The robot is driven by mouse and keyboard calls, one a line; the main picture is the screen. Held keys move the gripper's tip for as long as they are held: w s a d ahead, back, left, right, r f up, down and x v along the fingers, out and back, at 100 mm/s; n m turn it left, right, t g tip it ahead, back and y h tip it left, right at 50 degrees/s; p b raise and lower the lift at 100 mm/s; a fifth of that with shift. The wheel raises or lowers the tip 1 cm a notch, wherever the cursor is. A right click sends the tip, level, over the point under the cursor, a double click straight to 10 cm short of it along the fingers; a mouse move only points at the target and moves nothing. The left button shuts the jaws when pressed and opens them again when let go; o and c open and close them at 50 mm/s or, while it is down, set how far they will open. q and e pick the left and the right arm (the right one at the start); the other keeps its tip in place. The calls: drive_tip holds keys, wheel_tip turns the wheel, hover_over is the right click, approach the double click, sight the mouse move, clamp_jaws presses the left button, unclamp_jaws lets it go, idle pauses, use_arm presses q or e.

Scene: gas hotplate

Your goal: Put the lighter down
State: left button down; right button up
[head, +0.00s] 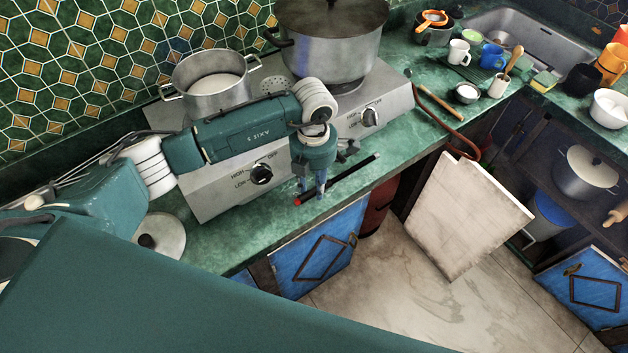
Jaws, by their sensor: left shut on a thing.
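The lighter (350,172) is a long thin black stick with a red end at its lower left. It shows in the head view at the front edge of the green counter (222,234), in front of the gas hotplate (220,190). My left gripper (311,194) points down and is shut on the lighter near its red end. The fingers hide part of the stick. I cannot tell whether the lighter touches the counter. My right gripper is not in view.
An open pot (211,97) and a large lidded pot (330,55) stand on the hotplate. A lid (162,236) lies on the counter at left. Mugs (459,52) and the sink (520,30) are at upper right. A white cabinet door (467,215) stands open below.

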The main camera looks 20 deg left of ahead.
use_arm(q)
drive_tip(key=shift+f, duration=0.5)
drive_tip(key=c, duration=1.4)
unclamp_jaws()
drive_tip(key=shift+r, duration=0.1)
wheel_tip(320, 180, up, 12)
drive_tip(key=b, duration=0.3)
